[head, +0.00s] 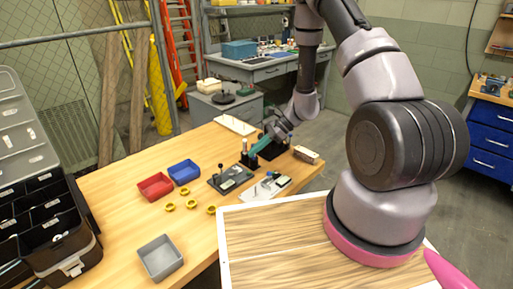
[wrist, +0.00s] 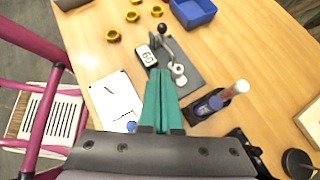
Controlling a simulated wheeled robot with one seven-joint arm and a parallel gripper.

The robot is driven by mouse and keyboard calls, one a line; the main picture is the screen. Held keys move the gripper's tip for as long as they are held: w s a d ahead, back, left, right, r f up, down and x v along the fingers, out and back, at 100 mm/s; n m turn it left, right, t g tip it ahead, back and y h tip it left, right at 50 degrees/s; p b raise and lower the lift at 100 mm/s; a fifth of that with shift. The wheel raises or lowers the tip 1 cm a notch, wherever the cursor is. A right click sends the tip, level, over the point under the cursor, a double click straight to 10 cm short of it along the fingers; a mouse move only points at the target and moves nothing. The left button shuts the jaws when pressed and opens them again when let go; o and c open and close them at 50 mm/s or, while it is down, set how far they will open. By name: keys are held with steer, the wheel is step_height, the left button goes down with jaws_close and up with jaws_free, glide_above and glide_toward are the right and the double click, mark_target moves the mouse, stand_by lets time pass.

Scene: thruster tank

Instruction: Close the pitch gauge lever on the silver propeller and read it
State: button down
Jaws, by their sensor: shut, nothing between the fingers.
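The pitch gauge is a dark plate (wrist: 192,66) with a lever ending in a black knob (wrist: 162,28) and a small white readout (wrist: 147,57). The silver propeller (wrist: 178,71) sits on this plate beside the lever's base. The readout digits are small and I cannot read them surely.
A white sheet (wrist: 116,98) lies left of the gauge. A dark stand with a blue-and-white upright item (wrist: 216,100) is close on the right.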

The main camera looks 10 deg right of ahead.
steer(key=x, duration=0.6)
steer(key=shift+s, duration=0.1)
steer(key=a, duration=0.3)
steer(key=shift+a+r, duration=0.1)
steer(key=shift+r, duration=0.05)
steer(key=shift+a, duration=0.35)
steer(key=shift+r, duration=0.1)
